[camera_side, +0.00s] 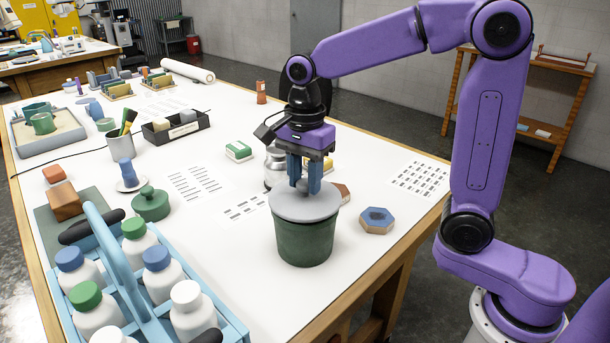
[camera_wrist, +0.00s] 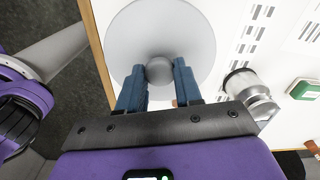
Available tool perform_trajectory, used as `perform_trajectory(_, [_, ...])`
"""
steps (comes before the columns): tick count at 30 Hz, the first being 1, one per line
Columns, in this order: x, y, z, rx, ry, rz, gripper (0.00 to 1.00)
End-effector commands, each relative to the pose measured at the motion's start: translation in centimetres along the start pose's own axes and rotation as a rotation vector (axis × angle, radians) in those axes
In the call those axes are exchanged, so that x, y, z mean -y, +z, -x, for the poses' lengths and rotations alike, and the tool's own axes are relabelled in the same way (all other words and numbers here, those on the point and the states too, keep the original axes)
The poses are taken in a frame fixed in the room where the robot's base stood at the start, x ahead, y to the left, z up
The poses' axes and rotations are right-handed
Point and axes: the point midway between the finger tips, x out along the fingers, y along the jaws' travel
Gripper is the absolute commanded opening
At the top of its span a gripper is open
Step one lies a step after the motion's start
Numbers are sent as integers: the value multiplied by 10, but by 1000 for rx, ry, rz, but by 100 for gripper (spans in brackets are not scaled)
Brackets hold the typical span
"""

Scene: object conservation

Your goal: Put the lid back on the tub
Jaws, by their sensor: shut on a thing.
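The tub (camera_side: 305,243) is a dark green round pot standing upright on the white table, near its right edge. The lid (camera_side: 290,207) is a pale grey disc with a round knob, lying over the tub's mouth. It covers the rim, so I cannot tell whether it is fully seated. My gripper (camera_side: 304,188) is above the lid, fingers pointing down, shut on its knob. In the wrist view the grey lid (camera_wrist: 190,30) fills the upper middle, and my gripper (camera_wrist: 159,72) has its blue fingers either side of the knob. The tub is hidden there beneath the lid.
A metal jar (camera_side: 275,167) stands close behind the tub, and a hexagonal block (camera_side: 376,219) lies to its right. A light blue caddy (camera_side: 130,270) with several bottles stands at front left. Table between is clear.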

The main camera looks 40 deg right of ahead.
Motion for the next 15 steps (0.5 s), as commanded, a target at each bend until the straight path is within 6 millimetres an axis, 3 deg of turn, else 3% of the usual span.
perform_trajectory(12, [0,0,0,0,0,0,5])
perform_trajectory(13, [0,0,0,0,0,0,38])
perform_trajectory(15, [0,0,0,0,0,0,60])
